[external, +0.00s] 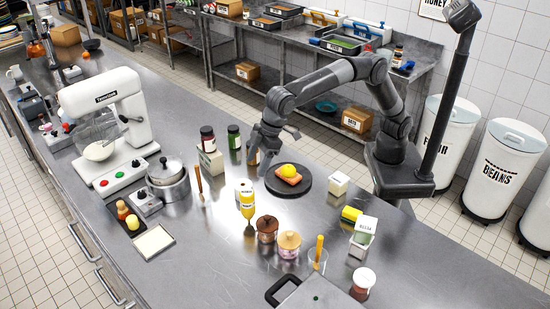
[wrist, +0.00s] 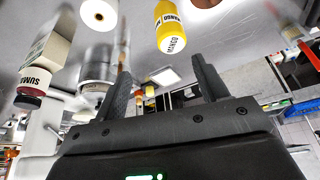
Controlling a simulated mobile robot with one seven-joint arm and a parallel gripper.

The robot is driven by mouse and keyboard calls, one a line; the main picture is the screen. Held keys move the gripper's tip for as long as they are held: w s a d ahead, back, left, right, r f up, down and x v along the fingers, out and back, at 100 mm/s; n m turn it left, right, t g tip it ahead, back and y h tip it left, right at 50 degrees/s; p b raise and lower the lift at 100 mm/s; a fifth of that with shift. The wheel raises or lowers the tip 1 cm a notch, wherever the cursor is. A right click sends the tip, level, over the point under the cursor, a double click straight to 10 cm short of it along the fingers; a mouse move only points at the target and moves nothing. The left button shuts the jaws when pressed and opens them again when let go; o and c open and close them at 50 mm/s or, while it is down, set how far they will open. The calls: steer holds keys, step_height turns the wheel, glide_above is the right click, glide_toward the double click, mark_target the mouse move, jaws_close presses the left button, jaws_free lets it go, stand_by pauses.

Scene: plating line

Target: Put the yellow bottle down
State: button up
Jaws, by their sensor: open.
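The yellow bottle (external: 247,210), with a dark-lettered label, stands on the steel counter, in front of the dark plate and close to a white labelled roll-shaped item (external: 241,187). In the wrist view the yellow bottle (wrist: 168,28) shows at the top middle, beyond the fingertips, and its label reads MANGO. My gripper (external: 270,150) is above the counter, behind the bottle and left of the plate. In the wrist view my gripper (wrist: 163,82) has its two fingers wide apart with nothing held between them.
The dark plate (external: 309,187) holds orange and yellow food. Dark jars (external: 233,136) stand left of my gripper. A pot (external: 168,180) and a mixer (external: 105,125) are at left. The front counter is partly clear.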

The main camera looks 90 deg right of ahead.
steer(key=s+d+r+m, duration=0.1)
steer(key=s+d+r, duration=0.3)
steer(key=d, duration=0.6)
steer(key=s+d+r+m, duration=0.1)
steer(key=s+d, duration=0.4)
steer(key=d, duration=0.4)
steer(key=s+d+r+m, duration=0.1)
steer(key=s+d+r, duration=0.3)
steer(key=d, duration=0.6)
steer(key=s+d+f, duration=0.3)
steer(key=s+d, duration=0.1)
steer(key=s, duration=0.3)
steer(key=s+d+f+m+t+h, duration=0.1)
steer(key=s+d+f, duration=0.3)
steer(key=s, duration=0.4)
steer(key=s+d+f+m+h, duration=0.1)
steer(key=s+d+f, duration=0.3)
steer(key=s+d, duration=0.2)
steer(key=shift+s+f, duration=0.15)
steer(key=shift+s, duration=1)
